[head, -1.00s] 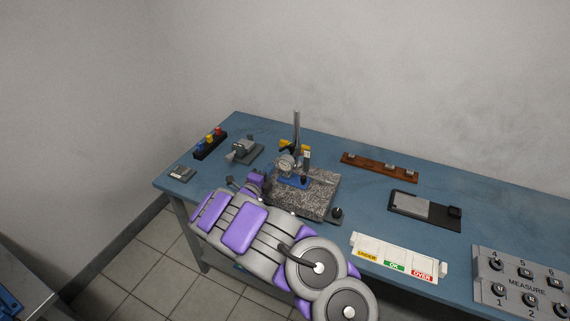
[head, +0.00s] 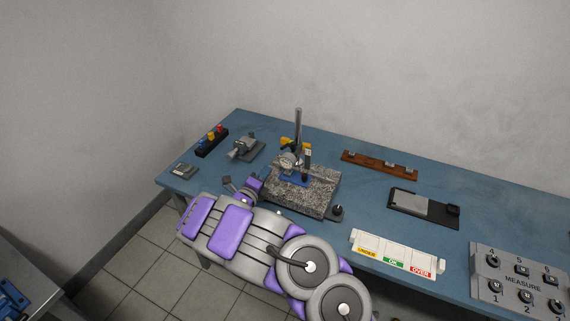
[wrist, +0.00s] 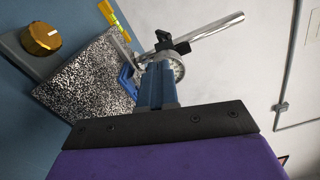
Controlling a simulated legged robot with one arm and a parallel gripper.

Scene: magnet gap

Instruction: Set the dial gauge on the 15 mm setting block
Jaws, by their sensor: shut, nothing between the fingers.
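The dial gauge (head: 287,161) is on a stand with an upright steel post (head: 298,125), above a speckled granite plate (head: 315,195). A blue piece (head: 294,180) lies on the plate below it. In the wrist view, the round gauge face (wrist: 176,70) is partly hidden behind my gripper (wrist: 157,70), whose fingers are shut and empty; I cannot tell whether they touch it. Small metal blocks (head: 390,165) sit on a brown strip behind and to the right; no size is readable, so I cannot tell which is the 15 mm setting block.
A grey fixture (head: 245,148) and a dark rack with coloured pieces (head: 212,141) stand at the left. An UNDER/OK/OVER tray (head: 394,255), a black tray with a grey plate (head: 424,207) and a MEASURE panel (head: 520,283) are at the right. Blue bench (head: 365,195) is clear between them.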

